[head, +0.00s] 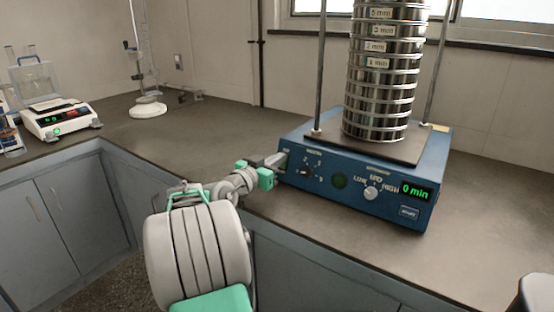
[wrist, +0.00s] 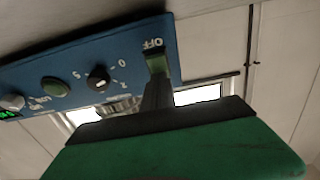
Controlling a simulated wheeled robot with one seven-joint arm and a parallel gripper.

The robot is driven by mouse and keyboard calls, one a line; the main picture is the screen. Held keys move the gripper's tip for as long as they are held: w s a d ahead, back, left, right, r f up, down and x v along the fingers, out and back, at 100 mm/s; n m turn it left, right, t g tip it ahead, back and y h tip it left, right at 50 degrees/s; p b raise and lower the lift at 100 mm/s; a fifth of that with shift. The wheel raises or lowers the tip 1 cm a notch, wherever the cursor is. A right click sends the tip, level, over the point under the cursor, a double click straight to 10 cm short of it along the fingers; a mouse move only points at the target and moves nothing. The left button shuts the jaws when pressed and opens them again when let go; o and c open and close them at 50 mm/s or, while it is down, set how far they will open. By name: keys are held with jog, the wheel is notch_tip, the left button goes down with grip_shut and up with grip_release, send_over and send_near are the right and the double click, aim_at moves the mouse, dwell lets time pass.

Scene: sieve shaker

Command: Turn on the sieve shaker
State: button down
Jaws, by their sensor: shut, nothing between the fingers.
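The sieve shaker has a blue base (head: 330,180) on the counter, with a tall stack of steel sieves (head: 380,75) on its plate. Its front panel has a timer dial (head: 307,172), a green round button (head: 340,181), a LOW/HIGH knob (head: 371,193) and a green display (head: 416,191) reading 0 min. My gripper (head: 277,160) is shut and empty at the panel's left end. In the wrist view my gripper (wrist: 157,88) is at the dark switch (wrist: 157,62) below the OFF label. I cannot tell whether they touch. The fingertips partly hide the switch.
A white balance (head: 58,118) stands on the left counter, beside a stand with a white base (head: 148,107). Two upright rods flank the sieves. The counter (head: 490,215) right of the shaker is clear. A pale object (head: 537,293) shows at the lower right corner.

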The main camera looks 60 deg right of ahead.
jog(key=w+a+r, duration=0.1)
jog(key=a, duration=0.5)
jog(key=w+a+r, duration=0.1)
jog(key=a+r, duration=0.1)
jog(key=a, duration=0.5)
jog(key=shift+a+r, duration=0.25)
jog(key=shift+r, duration=0.05)
jog(key=shift+w, duration=0.1)
